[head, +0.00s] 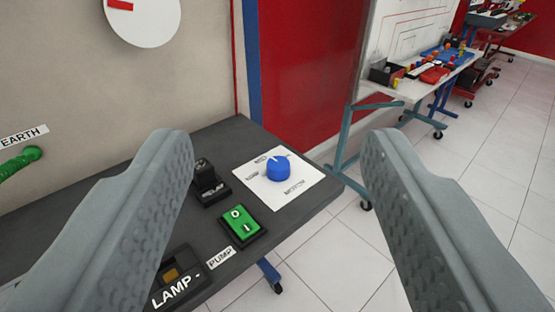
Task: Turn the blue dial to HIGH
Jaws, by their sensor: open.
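The blue dial (278,168) sits on a white square label plate (301,187) near the right end of a dark bench top (240,140). Printed words surround the dial but are too small to read. A white pointer mark on the dial faces the far left. My gripper (279,150) is open and empty, its two grey fingers spread wide on either side of the dial in the picture. The dial lies beyond the fingertips, and nothing touches it.
A green rocker switch (243,224) marked PUMP, a LAMP switch (176,277) and a small black block (207,184) stand left of the dial. A red panel (310,80) rises behind the bench. A wheeled workbench (415,88) stands at the right, with tiled floor between.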

